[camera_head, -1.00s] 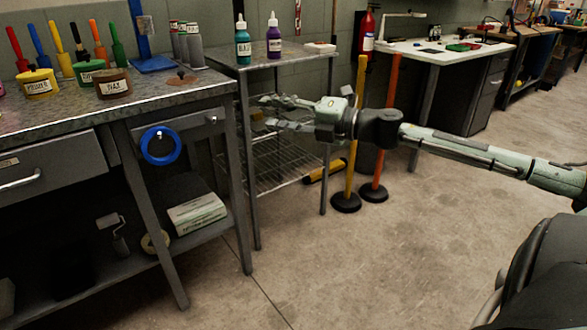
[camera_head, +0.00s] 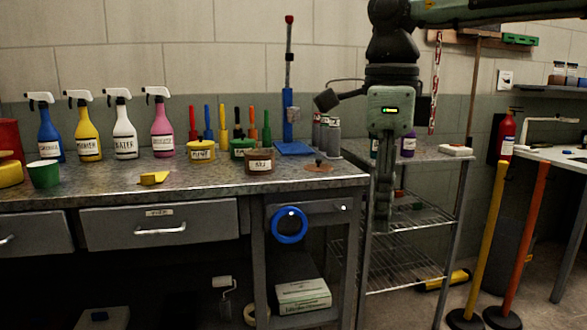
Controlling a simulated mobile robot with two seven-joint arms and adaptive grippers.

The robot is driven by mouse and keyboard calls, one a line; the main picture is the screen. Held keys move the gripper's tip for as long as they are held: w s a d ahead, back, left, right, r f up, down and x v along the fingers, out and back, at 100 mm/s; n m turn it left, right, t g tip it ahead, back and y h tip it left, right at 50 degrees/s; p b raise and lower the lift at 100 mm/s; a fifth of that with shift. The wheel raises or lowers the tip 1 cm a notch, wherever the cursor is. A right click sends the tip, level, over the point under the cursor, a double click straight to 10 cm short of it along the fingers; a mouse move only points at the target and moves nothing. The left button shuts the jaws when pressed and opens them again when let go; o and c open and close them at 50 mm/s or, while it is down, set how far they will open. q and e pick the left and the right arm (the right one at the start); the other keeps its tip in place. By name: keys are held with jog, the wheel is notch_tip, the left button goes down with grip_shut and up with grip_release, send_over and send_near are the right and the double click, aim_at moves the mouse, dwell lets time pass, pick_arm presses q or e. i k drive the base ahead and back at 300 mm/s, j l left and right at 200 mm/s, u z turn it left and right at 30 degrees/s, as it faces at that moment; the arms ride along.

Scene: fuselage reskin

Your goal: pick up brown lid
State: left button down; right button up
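The brown lid (camera_head: 319,168), a flat disc with a small dark knob, lies on the metal workbench (camera_head: 210,182) near its right end. It is right of a brown labelled pot (camera_head: 260,162). My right gripper (camera_head: 383,218) hangs pointing down, to the right of the lid and past the bench's right end, in front of the wire-shelf cart. It is apart from the lid. Its fingers show edge-on, so their opening cannot be told. My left gripper is not in view.
Grey cans (camera_head: 328,133) and a blue stand (camera_head: 293,148) stand behind the lid. Yellow (camera_head: 201,151) and green (camera_head: 243,148) pots and spray bottles (camera_head: 125,135) stand further left. The cart (camera_head: 440,154) stands right of the bench. The bench front by the lid is clear.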

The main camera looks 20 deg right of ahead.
aim_at(317, 168)
jog(key=i+l+u, duration=0.15)
jog(key=l+u, duration=0.2)
jog(key=u, duration=0.15)
jog(key=i+l+u, duration=0.1)
jog(key=l+u, duration=0.7)
jog(key=l, duration=0.7)
jog(key=l+u, duration=0.1)
jog(key=l, duration=1.45)
jog(key=i, duration=0.05)
